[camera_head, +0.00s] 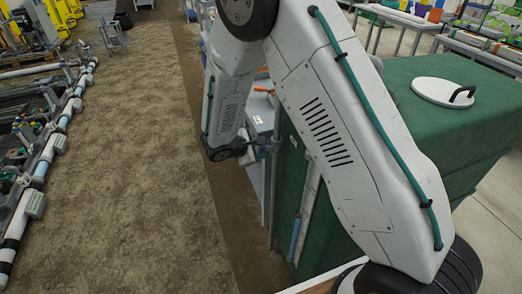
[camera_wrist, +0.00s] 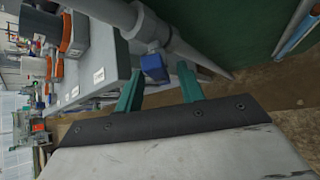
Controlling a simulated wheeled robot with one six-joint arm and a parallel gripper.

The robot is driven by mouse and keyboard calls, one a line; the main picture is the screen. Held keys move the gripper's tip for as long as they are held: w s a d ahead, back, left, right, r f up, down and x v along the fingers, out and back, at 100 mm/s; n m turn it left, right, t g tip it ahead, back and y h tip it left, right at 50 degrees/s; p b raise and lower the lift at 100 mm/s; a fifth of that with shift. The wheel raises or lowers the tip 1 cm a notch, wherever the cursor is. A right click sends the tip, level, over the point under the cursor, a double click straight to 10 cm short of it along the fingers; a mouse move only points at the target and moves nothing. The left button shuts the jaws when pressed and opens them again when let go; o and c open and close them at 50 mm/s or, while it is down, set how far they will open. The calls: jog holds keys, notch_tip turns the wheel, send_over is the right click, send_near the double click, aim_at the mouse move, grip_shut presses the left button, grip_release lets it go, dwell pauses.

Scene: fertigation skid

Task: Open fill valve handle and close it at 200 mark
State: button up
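The fill valve handle looks to be the small blue handle (camera_wrist: 153,68) on a grey pipe (camera_wrist: 185,45) in the wrist view. My gripper (camera_wrist: 160,86) has two green fingers set apart with nothing between them. The blue handle lies just beyond the fingertips, roughly between them; contact cannot be told. In the head view my arm hides most of the valve area. A clear level tube (camera_head: 305,205) runs up the side of the green tank (camera_head: 440,135), with blue in its lower part (camera_head: 295,240). The 200 mark cannot be read.
A grey bench (camera_wrist: 105,60) with labels and orange-and-grey units stands left of the pipe in the wrist view. The tank has a white lid (camera_head: 440,92) on top. Pipework (camera_head: 45,160) lies along the far left in the head view. The brown floor (camera_head: 130,170) between is clear.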

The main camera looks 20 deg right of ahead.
jog(key=v, duration=0.6)
dwell(7.4)
